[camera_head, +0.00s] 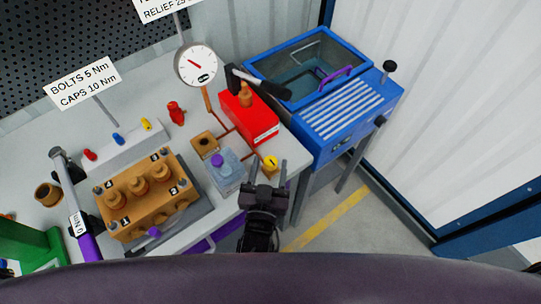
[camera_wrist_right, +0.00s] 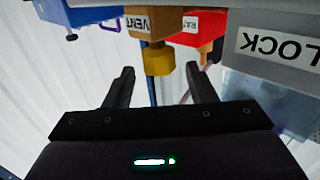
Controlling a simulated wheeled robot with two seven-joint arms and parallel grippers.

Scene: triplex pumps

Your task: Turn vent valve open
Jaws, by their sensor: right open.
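The vent valve shows as a small yellow knob (camera_head: 270,162) at the bench's right front edge in the head view. In the right wrist view the yellow knob (camera_wrist_right: 158,61) hangs below a block labelled VENT (camera_wrist_right: 147,22). My right gripper (camera_head: 268,164) is open at the knob. In the right wrist view its two fingertips (camera_wrist_right: 160,72) stand apart to either side of the knob, with gaps visible; whether the knob is fully between them in depth I cannot tell. My left gripper is not in view.
A red box (camera_head: 248,115) and a blue wash tank (camera_head: 340,105) stand behind. A clear-blue block (camera_head: 224,172) is left of the valve. A brown pump block (camera_head: 147,195), torque wrench (camera_head: 77,205) and dial gauge (camera_head: 196,65) are on the bench. Floor is free to the right.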

